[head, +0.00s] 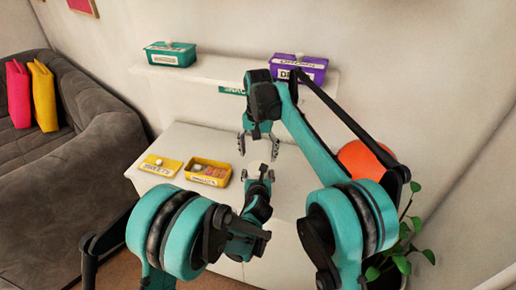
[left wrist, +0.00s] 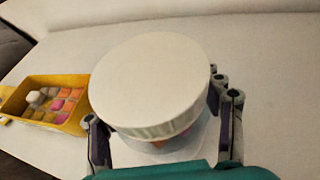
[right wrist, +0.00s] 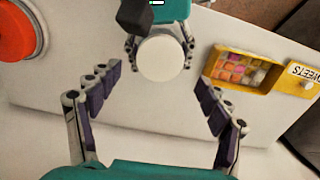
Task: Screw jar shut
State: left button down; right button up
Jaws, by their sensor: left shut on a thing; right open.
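The jar (left wrist: 182,143) shows only as a small patch of its body under a wide white lid (left wrist: 150,80) in the left wrist view. The lid sits on top of the jar; I cannot tell how tightly. My left gripper (head: 260,177) is shut on the jar, its fingers on either side just below the lid. My right gripper (head: 258,147) is open and empty above the jar, pointing down. In the right wrist view the lid (right wrist: 162,58) lies between and beyond its spread fingers, apart from them. The jar is mostly hidden in the head view.
A teal box (head: 170,60) and a purple box (head: 302,68) are on the shelf behind. A round orange thing (head: 362,158) is at the right.

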aim_at(258, 168)
jog(key=n, duration=0.3)
jog(key=r+n, duration=0.1)
jog(key=n, duration=0.3)
jog(key=shift+r, duration=0.15)
jog(key=n, duration=0.3)
jog(key=r+n, duration=0.1)
jog(key=n, duration=0.2)
jog(key=shift+f, duration=4)
